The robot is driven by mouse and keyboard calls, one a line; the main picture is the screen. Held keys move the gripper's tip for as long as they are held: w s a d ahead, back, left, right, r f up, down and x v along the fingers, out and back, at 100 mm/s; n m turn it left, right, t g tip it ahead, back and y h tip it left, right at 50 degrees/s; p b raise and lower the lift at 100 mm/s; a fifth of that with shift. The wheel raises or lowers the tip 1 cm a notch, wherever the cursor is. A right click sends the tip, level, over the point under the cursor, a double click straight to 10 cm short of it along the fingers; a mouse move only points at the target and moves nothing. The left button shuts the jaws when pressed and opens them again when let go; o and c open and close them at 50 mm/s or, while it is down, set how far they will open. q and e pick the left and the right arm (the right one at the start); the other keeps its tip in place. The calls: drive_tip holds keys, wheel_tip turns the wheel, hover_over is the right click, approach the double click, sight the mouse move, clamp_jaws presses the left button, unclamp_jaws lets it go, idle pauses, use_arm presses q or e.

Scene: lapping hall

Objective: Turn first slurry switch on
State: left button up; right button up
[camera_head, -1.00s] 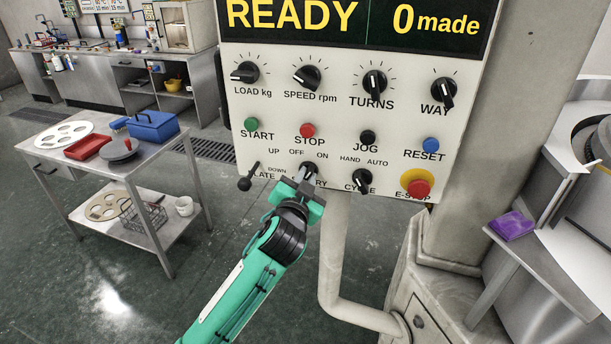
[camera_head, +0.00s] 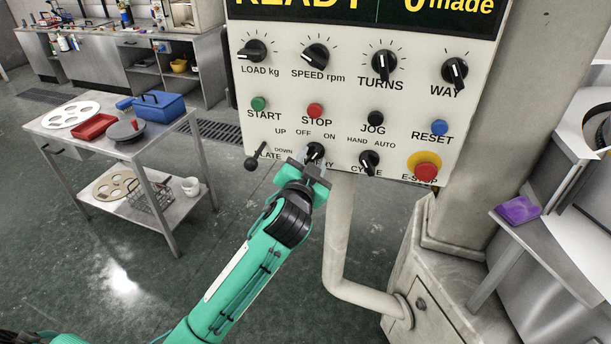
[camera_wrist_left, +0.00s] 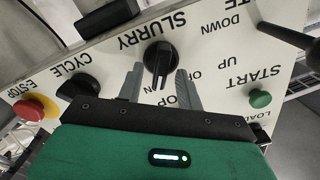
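The slurry switch (camera_head: 315,152) is a black knob low on the control panel, partly hidden by my left gripper in the head view. In the left wrist view the knob (camera_wrist_left: 160,57) shows upside down under the SLURRY label, with its bar pointing down toward the ON label. My left gripper (camera_head: 307,168) is just in front of the switch, coming from below. In the left wrist view its two grey fingers (camera_wrist_left: 159,78) stand open, one on each side of the knob, with a visible gap to it. My right gripper is not in view.
The plate lever (camera_head: 251,163) is left of the switch, the CYCLE knob (camera_head: 370,162) right, and the red E-STOP (camera_head: 426,172) further right. START (camera_head: 258,103) and STOP (camera_head: 315,110) buttons sit above. A pale pipe (camera_head: 338,240) runs below the panel. A steel trolley (camera_head: 60,135) stands left.

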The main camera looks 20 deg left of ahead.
use_arm(q)
drive_tip(key=s+b, duration=0.3)
drive_tip(key=s, duration=1)
drive_tip(key=shift+s+d, duration=0.15)
drive_tip(key=shift+d, duration=0.25)
